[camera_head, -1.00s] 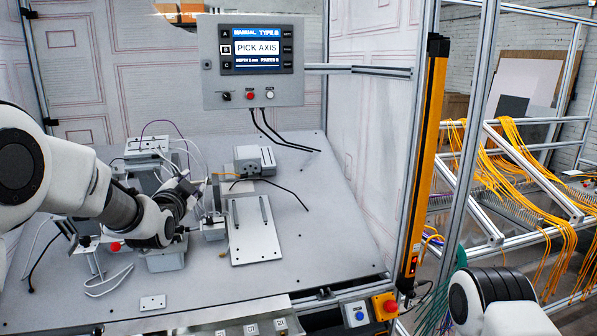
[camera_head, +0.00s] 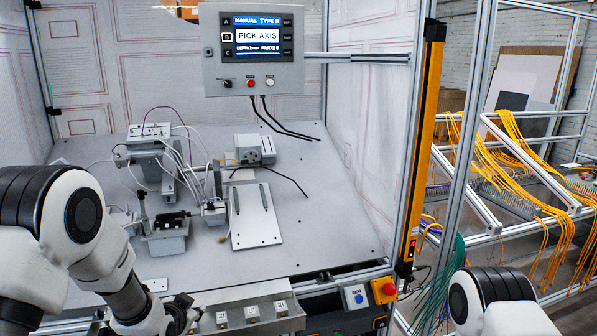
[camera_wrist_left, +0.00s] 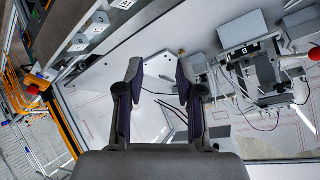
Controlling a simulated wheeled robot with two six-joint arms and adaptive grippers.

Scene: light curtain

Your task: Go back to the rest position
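My left arm comes in at the lower left of the head view, in front of the workbench. Its gripper is mostly cut off at the bottom edge there. In the left wrist view my left gripper (camera_wrist_left: 159,70) is open, with its two fingers apart and nothing between them. My right arm shows as one white and black link at the bottom right of the head view, and its gripper is out of the picture.
The grey workbench (camera_head: 325,215) carries a wired fixture (camera_head: 170,238), a light plate with two pins (camera_head: 254,230) and a grey block (camera_head: 255,149). A control panel (camera_head: 254,82) reads PICK AXIS. A yellow light curtain post (camera_head: 424,140) stands at right. A button ledge (camera_head: 245,312) runs along the front.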

